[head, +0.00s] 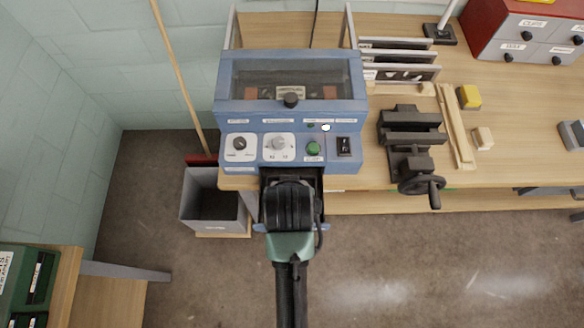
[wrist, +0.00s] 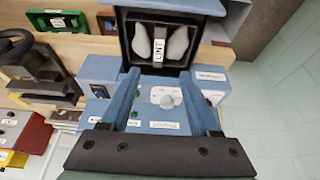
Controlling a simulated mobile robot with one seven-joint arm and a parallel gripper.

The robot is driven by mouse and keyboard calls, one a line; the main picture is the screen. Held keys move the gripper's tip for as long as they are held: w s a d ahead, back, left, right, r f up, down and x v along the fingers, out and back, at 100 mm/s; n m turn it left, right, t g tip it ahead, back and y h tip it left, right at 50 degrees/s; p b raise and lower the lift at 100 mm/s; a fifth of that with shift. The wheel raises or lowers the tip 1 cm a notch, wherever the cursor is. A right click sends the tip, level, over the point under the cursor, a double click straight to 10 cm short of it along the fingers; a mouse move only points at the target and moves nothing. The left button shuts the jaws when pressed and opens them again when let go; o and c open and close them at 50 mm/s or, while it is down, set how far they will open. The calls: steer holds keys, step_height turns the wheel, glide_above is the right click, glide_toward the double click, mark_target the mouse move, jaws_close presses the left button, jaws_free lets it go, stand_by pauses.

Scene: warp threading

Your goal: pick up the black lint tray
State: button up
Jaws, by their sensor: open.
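The black lint tray (wrist: 126,44) shows at the top of the wrist view, with a LINT label and two pale lint lumps in it. It sits at the front of the blue machine (wrist: 152,112). My gripper (wrist: 160,74) is open; its two blue fingers straddle the middle of the view, with their tips near the tray's edge. Nothing is between them at the tips that I can tell. In the head view the tray (head: 318,182) is mostly hidden under my gripper (head: 290,188), below the front panel of the machine (head: 232,100).
A vise (head: 408,150) with a handle stands on the wooden bench right of the machine. A grey bin (head: 200,182) and a broom (head: 178,75) stand left of it. A red drawer cabinet (head: 500,20) is at the back right. The floor in front is clear.

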steer(key=x, duration=0.6)
steer(key=shift+f, duration=0.45)
steer(key=shift+p+x, duration=0.7)
steer(key=shift+x, duration=2.1)
steer(key=shift+s+d+f, duration=0.1)
steer(key=shift+d, duration=0.05)
jaws_close()
